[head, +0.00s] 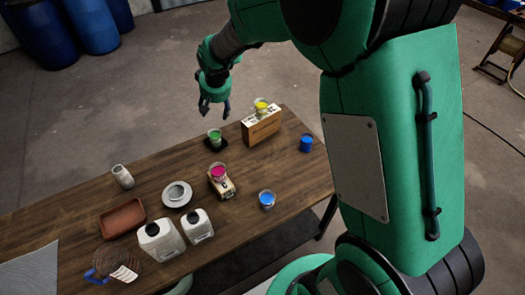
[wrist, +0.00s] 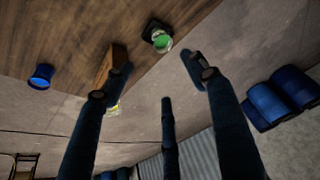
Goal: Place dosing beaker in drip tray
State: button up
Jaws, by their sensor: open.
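Several clear beakers with coloured contents stand on the wooden table; I cannot tell which is the dosing beaker. The green one (head: 214,137) stands on a black pad (head: 216,147), the yellow one (head: 261,106) on a wooden box, the pink one (head: 218,172) on a small box, and the blue one (head: 267,199) on the table. A reddish-brown rectangular tray (head: 122,218), apparently the drip tray, lies empty at left. My gripper (head: 213,108) is open and empty, above the far table edge near the green beaker, which also shows in the wrist view (wrist: 162,41).
The wooden box (head: 263,130) stands right of the green beaker. A solid blue cup (head: 306,143) is at the right. The table's middle left is mostly clear.

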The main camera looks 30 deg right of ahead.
jog(key=s+a+r, duration=0.2)
jog(key=s+r, duration=1.3)
jog(key=s, duration=0.5)
jog(key=s+r+t, duration=0.1)
jog(key=s+r, duration=0.1)
jog(key=s, duration=1.7)
jog(key=shift+s+a+r+n, duration=0.2)
jog(key=shift+s+a+n, duration=0.1)
jog(key=shift+a, duration=0.1)
jog(key=shift+o, duration=0.5)
jog(key=shift+w, duration=0.1)
